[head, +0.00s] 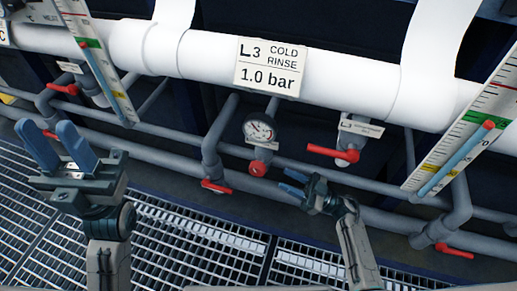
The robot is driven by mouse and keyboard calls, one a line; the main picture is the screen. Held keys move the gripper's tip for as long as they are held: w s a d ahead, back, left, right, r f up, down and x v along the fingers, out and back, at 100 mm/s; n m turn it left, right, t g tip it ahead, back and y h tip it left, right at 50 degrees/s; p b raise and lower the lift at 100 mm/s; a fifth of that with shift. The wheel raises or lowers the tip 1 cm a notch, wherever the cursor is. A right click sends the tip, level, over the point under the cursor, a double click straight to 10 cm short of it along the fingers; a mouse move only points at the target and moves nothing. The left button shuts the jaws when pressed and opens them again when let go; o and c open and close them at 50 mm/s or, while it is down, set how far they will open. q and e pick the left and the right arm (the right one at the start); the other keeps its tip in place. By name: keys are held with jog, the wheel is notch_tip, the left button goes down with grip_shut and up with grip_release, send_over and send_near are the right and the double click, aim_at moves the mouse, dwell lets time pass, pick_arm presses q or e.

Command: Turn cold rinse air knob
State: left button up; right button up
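A white sign (269,66) reading "L3 COLD RINSE 1.0 bar" is fixed on the thick white pipe in the head view. Below it is a round pressure gauge (259,128); its reading is too small to tell. A round red knob (258,168) sits under the gauge. My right gripper (283,179) is just right of and below the knob, its blue fingers slightly apart and pointing left toward it. It appears empty, and I see no contact with the knob. My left gripper (44,124) is at the far left, open and empty, fingers pointing up.
Red lever handles stand nearby: one (216,187) left below the knob, one (330,152) to the right, another (455,251) lower right. Grey pipes (212,150) run around the gauge. Level scales (466,130) flank both sides. Metal grating (190,240) covers the floor.

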aim_at(265, 169)
jog(key=b+x, duration=0.1)
jog(key=x, duration=0.9)
jog(key=shift+a+r+b, duration=0.2)
jog(key=shift+a+b, duration=0.1)
jog(key=shift+b, duration=0.1)
jog(key=shift+c, duration=0.4)
jog(key=c, duration=0.6)
